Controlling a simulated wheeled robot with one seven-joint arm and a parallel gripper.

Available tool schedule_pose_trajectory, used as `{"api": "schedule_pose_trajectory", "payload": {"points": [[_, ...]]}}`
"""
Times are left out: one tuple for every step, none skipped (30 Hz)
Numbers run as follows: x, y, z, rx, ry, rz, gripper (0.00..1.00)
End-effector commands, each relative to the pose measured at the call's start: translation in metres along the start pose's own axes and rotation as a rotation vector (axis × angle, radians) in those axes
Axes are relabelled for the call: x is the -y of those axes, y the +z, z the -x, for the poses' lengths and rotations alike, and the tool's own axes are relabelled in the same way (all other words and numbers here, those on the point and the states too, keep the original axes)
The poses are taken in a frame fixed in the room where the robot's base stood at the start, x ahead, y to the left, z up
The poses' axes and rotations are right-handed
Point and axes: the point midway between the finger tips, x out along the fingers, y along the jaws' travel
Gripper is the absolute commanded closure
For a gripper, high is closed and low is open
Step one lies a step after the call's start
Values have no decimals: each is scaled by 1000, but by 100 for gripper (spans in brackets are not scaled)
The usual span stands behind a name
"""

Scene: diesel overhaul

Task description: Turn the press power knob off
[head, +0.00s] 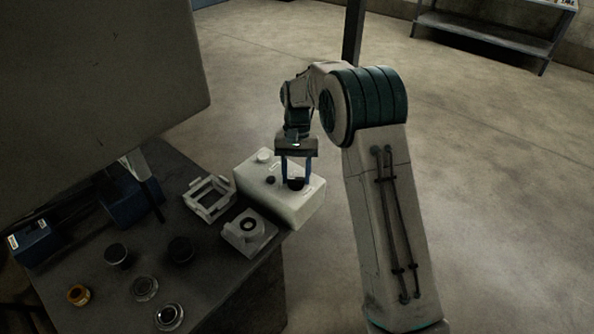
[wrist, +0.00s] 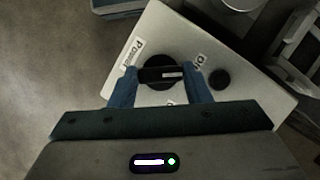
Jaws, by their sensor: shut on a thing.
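The press power knob (wrist: 161,74) is a round black knob with a raised grip bar, on a white control box (head: 307,205). In the wrist view, a "Power" label (wrist: 131,52) is beside the knob and a second, partly hidden label (wrist: 201,62) is on its other side. My gripper (wrist: 161,76) points down at the box, with its two blue fingers on either side of the knob's bar, shut on it. In the head view my gripper (head: 296,180) is over the near right part of the box. The knob's exact setting cannot be told.
A smaller black knob (wrist: 219,79) is close to my right finger. A white square frame (head: 209,198) and a white block with a round hole (head: 248,232) stand left of the box. Several round parts lie on the dark table (head: 215,290). A large panel (head: 100,80) overhangs the upper left.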

Motion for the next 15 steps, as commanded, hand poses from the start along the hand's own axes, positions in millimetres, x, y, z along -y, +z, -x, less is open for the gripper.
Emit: {"api": "schedule_pose_trajectory", "payload": {"points": [[1, 0, 1, 0, 11, 26, 79], [1, 0, 1, 0, 17, 42, 79], [1, 0, 1, 0, 24, 59, 79], [1, 0, 1, -1, 30, 73, 79], [1, 0, 1, -1, 35, 85, 79], [1, 0, 1, -1, 41, 98, 79], [1, 0, 1, -1, 45, 108, 79], [1, 0, 1, -1, 48, 117, 79], [2, 0, 1, -1, 52, 127, 79], [2, 0, 1, -1, 55, 133, 79], [2, 0, 1, -2, 57, 138, 79], [2, 0, 1, -2, 60, 144, 79], [2, 0, 0, -2, 61, 148, 79], [2, 0, 0, -2, 63, 151, 79], [2, 0, 0, -2, 64, 154, 79]]}}
